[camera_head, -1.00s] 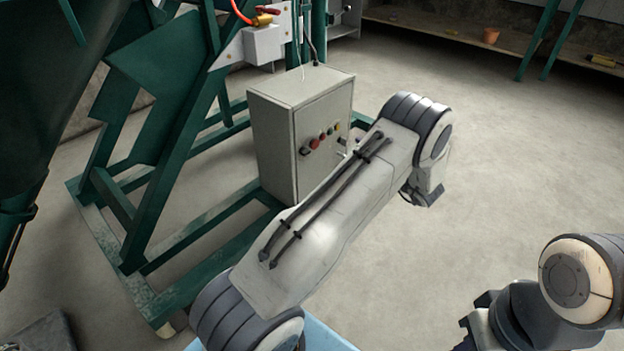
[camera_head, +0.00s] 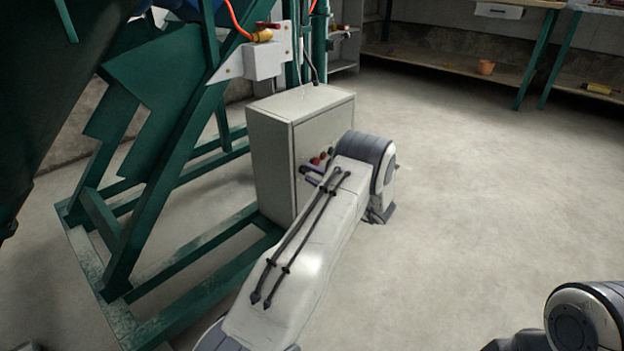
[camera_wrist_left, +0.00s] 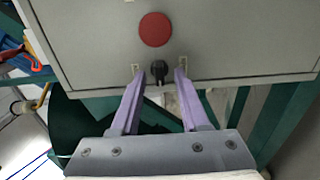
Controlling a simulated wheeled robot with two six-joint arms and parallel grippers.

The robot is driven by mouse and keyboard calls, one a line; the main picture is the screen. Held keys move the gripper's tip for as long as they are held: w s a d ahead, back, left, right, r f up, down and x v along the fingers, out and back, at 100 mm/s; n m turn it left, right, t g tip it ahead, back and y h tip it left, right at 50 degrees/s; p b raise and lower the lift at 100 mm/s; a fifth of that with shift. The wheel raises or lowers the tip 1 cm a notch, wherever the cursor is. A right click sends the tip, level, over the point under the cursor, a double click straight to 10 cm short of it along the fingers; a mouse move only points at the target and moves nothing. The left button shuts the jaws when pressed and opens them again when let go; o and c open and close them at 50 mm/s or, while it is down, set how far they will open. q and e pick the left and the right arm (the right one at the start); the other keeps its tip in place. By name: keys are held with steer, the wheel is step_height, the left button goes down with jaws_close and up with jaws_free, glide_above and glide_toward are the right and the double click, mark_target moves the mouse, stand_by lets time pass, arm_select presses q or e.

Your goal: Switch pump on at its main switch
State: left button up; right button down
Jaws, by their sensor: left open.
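The pump's grey control box (camera_head: 273,163) stands on the green frame, with a row of small buttons on its front. In the left wrist view its panel (camera_wrist_left: 230,45) fills the top, with a round red button (camera_wrist_left: 156,29) and a black rotary switch (camera_wrist_left: 158,71). My left gripper (camera_wrist_left: 161,76) is open, its two purple fingers pointing at the panel, one on each side of the black switch. Gaps show between the fingers and the switch. In the head view the left gripper (camera_head: 313,171) is mostly hidden behind my own arm. My right gripper is out of view.
The green steel frame (camera_head: 165,190) surrounds the box on its left and below. A small grey housing with an orange hose (camera_head: 262,60) sits above the box. Open concrete floor (camera_head: 480,190) lies to the right. A shelf (camera_head: 440,68) runs along the back wall.

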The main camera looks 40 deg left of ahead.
arm_select(q)
steer(key=shift+a, duration=0.2)
steer(key=shift+c, duration=0.3)
jaws_close()
